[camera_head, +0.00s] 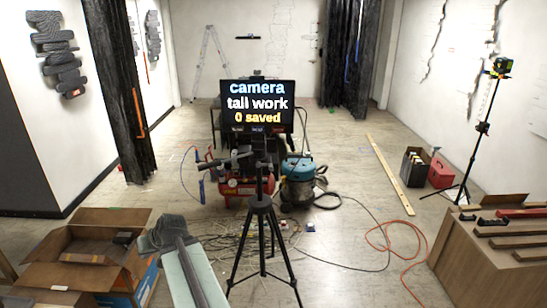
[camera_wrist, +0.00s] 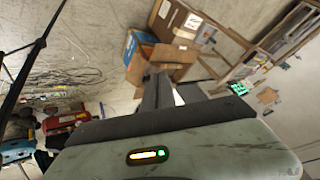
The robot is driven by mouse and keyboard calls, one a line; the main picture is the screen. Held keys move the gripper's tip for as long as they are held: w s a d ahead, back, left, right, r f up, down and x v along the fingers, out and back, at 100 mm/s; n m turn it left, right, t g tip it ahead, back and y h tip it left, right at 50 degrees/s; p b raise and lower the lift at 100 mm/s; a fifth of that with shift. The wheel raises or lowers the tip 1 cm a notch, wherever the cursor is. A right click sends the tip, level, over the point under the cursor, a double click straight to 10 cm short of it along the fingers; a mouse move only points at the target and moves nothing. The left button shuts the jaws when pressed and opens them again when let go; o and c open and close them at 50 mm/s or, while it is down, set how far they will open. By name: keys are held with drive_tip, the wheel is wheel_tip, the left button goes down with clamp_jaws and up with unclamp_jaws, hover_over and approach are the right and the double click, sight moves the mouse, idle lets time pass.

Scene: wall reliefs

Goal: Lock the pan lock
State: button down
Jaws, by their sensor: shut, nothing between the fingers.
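A black tripod (camera_head: 261,205) stands in the middle of the head view and carries a dark screen (camera_head: 258,107) reading "camera tall work 0 saved". A dark handle (camera_head: 228,161) sticks out to the left of the tripod head. I cannot make out the pan lock itself at this size. My gripper (camera_wrist: 157,92) is shut and empty in the wrist view, pointing towards cardboard boxes. In the head view my grey arm is at the lower left, apart from the tripod. One dark tripod leg (camera_wrist: 32,68) shows at the left of the wrist view.
An open cardboard box (camera_head: 85,250) stands left of my arm. A red compressor (camera_head: 235,187) and a teal vacuum (camera_head: 299,180) stand behind the tripod. Cables and an orange hose (camera_head: 392,248) lie on the floor. A wooden crate (camera_head: 480,265) stands at the right.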

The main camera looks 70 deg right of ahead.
drive_tip(key=s+d+r+m+t+h+p, duration=0.1)
drive_tip(key=s+d+r+m+h, duration=0.1)
drive_tip(key=s+d+r, duration=0.5)
drive_tip(key=s+d+r+m+t+h+p, duration=0.1)
drive_tip(key=s+d+r+m+h+p, duration=0.15)
drive_tip(key=d, duration=0.85)
drive_tip(key=s+d+r+m+t+h+p, duration=0.1)
drive_tip(key=s+d+r+m+h, duration=0.2)
drive_tip(key=s+d, duration=0.45)
drive_tip(key=s+d+r+m+g+h, duration=0.1)
drive_tip(key=s+d+r+m+h, duration=0.1)
drive_tip(key=s+d+r, duration=0.2)
drive_tip(key=s+d+r+m+g+h+p, duration=0.1)
drive_tip(key=s+d+r+m+g+h, duration=0.1)
drive_tip(key=s+d, duration=0.8)
drive_tip(key=s+r+h, duration=0.1)
drive_tip(key=s+r, duration=0.1)
drive_tip(key=s, duration=0.1)
drive_tip(key=shift+d+r+h, duration=0.15)
drive_tip(key=shift+h, duration=0.2)
drive_tip(key=shift+m, duration=0.25)
